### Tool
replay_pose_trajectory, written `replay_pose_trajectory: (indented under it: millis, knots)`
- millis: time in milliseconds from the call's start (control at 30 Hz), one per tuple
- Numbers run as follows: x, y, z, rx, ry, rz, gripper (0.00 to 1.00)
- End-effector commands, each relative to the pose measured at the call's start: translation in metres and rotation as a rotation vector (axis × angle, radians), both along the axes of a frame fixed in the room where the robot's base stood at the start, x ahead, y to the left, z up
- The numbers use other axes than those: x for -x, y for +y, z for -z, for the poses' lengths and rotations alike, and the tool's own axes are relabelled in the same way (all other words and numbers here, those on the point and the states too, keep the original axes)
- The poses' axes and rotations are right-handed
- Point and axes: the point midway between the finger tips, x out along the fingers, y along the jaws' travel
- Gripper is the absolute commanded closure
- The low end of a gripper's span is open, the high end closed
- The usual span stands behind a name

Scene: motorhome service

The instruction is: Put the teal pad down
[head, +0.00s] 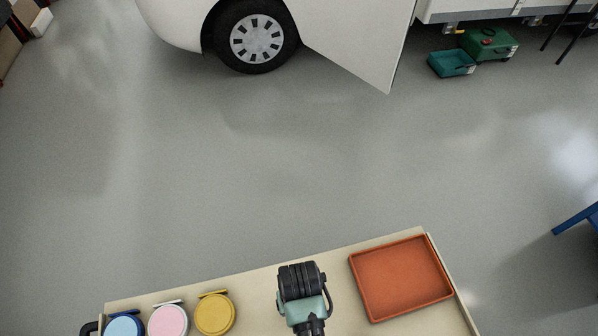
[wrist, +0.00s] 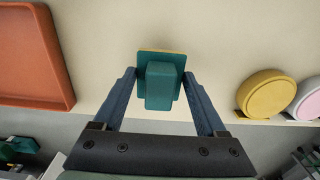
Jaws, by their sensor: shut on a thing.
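The teal pad (wrist: 160,88) is a small block with a wider teal plate that has a thin yellow edge. It sits between the two fingers of my gripper (wrist: 158,74) in the wrist view, and they are shut on it. The cream bench top (wrist: 205,30) lies beneath it; I cannot tell whether the pad touches it. In the head view my gripper is over the bench top (head: 245,289), between the yellow round pad and the orange tray. The teal pad is hidden there by my arm.
The orange tray (head: 400,279) is empty, on the right of the bench. Yellow (head: 215,314), pink (head: 168,321) and blue (head: 124,327) round pads stand at the left. Bare bench lies either side of my gripper. A white motorhome (head: 340,35) and teal bin (head: 452,63) are far off.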

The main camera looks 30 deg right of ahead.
Motion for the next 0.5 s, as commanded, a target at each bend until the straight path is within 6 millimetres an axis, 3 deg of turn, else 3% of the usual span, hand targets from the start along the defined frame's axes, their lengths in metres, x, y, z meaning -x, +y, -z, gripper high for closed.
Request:
replay_pose_trajectory:
  millis: [200,500]
  knots:
    - [0.0,0.0,0.026,-0.001,0.002,-0.001,0.7]
    - [0.0,0.0,0.027,0.0,0.0,-0.001,0.7]
